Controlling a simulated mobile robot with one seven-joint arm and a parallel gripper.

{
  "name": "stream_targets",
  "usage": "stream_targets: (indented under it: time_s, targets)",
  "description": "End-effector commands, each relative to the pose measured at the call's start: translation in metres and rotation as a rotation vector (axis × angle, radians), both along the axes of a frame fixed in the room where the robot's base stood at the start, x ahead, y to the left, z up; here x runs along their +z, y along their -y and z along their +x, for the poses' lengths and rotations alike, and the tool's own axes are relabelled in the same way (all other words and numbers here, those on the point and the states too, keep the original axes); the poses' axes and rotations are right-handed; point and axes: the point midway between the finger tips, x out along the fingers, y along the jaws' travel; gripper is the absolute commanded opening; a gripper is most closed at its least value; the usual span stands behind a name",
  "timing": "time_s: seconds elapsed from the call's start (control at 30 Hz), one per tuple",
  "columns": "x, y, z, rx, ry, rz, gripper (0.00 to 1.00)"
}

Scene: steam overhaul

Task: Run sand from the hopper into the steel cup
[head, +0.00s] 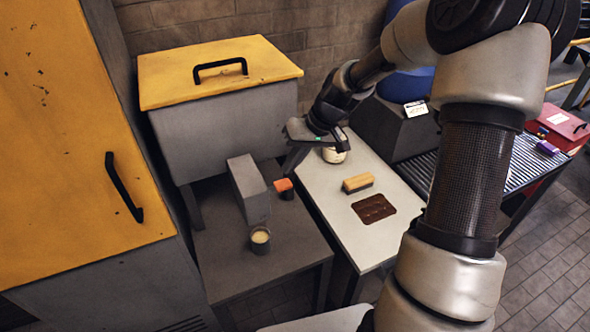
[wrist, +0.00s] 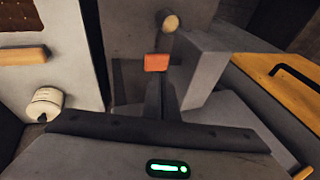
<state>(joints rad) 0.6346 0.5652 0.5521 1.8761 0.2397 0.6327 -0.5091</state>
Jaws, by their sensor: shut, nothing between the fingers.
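The hopper (head: 222,125) is a big grey bin with a yellow lid on a dark bench at the left. A grey block-shaped chute (head: 247,190) stands out from it, also in the wrist view (wrist: 205,75). The steel cup (head: 260,246) stands on the bench by the chute's front end, with a pale sandy surface inside; the wrist view shows it at the top (wrist: 170,24). An orange block (head: 284,185) sits beside the chute, just ahead of my fingertips in the wrist view (wrist: 157,62). My gripper (head: 289,170) is shut and empty; contact with the orange block is unclear.
A pale table to the right bears a white pot (head: 334,153), a wooden brush (head: 357,183) and a brown mat (head: 374,208). A yellow cabinet (head: 70,130) stands at the left. The bench front around the cup is clear.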

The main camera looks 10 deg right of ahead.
Motion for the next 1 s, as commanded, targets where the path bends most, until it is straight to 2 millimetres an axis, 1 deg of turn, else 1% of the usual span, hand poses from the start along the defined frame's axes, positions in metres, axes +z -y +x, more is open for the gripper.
stream_targets:
  time_s: [0.03, 0.2, 0.3, 0.4, 0.5, 0.6, 0.9, 0.97, 1.0]
  targets:
    - [0.012, 0.006, -0.003, -0.004, 0.006, -0.006, 0.0]
    - [0.049, 0.013, -0.013, -0.005, 0.006, -0.005, 0.0]
    - [0.066, 0.017, -0.018, -0.005, 0.004, -0.004, 0.0]
    - [0.078, 0.019, -0.021, -0.003, 0.003, -0.004, 0.0]
    - [0.085, 0.02, -0.023, -0.003, 0.003, -0.004, 0.0]
    - [0.087, 0.02, -0.024, -0.002, 0.002, -0.002, 0.0]
    - [0.088, 0.019, -0.025, 0.0, 0.001, -0.005, 0.0]
    - [0.088, 0.016, -0.029, 0.012, -0.002, -0.019, 0.0]
    - [0.089, 0.012, -0.034, 0.026, -0.005, -0.04, 0.0]
